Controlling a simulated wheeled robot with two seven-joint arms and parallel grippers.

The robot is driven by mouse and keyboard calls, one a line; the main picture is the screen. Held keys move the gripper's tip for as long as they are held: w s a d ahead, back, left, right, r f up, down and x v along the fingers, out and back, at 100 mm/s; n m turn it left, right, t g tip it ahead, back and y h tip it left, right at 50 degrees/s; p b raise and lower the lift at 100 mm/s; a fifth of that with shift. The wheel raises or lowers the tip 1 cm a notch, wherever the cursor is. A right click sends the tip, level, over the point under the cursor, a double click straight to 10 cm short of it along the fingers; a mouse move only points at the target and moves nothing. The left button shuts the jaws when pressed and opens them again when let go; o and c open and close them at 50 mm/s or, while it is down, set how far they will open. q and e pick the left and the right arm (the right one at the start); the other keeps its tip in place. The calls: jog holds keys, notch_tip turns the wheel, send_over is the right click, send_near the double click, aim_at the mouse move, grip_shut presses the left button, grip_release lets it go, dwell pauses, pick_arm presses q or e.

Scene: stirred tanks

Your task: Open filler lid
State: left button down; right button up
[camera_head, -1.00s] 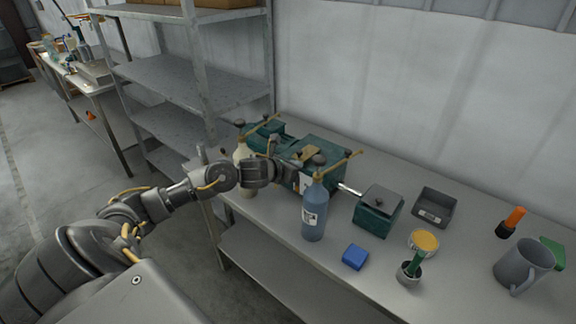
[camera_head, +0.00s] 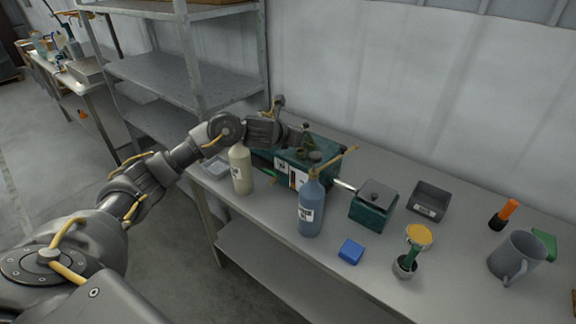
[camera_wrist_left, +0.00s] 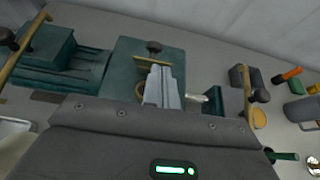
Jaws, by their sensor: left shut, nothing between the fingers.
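The green tank (camera_head: 285,166) stands at the back of the bench with white labels on its front. It also shows in the left wrist view (camera_wrist_left: 120,60). A small tan piece with a dark knob (camera_wrist_left: 153,47), seemingly the filler lid, shows just beyond my fingers. It looks raised, but the fingers partly hide it and its angle is unclear. A tan ring (camera_wrist_left: 140,90) shows left of the fingers. My left gripper (camera_wrist_left: 162,85) is shut and empty over the tank top; in the head view it (camera_head: 292,138) reaches in from the left. My right gripper is not in view.
A cream bottle (camera_head: 241,170) and a blue bottle (camera_head: 311,207) stand in front of the tank. A tan bar (camera_head: 337,162) sticks out above the blue bottle. A small green box (camera_head: 372,208), grey bin (camera_head: 429,200) and mug (camera_head: 517,257) stand rightward. Shelving (camera_head: 185,75) rises at left.

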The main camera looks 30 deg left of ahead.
aim_at(309, 136)
pick_arm(q)
jog(key=w+r, duration=0.1)
jog(key=w, duration=0.1)
jog(key=w+r, duration=0.1)
jog(key=shift+d+r+p, duration=0.25)
jog(key=shift+r+p, duration=0.05)
jog(key=shift+w+d+r+g, duration=0.1)
jog(key=shift+w+r+g, duration=0.05)
jog(key=shift+w+g, duration=0.5)
jog(key=shift+w, duration=0.1)
jog(key=shift+w+p, duration=0.3)
jog(key=shift+w, duration=0.1)
jog(key=shift+d, duration=0.1)
jog(key=shift+w+r+p, duration=0.1)
jog(key=shift+r+p, duration=0.2)
jog(key=shift+r, duration=0.1)
jog(key=w+r+p, duration=0.3)
jog(key=r+p, duration=0.2)
jog(key=r, duration=0.3)
jog(key=shift+r+p, duration=0.3)
jog(key=shift+r, duration=0.05)
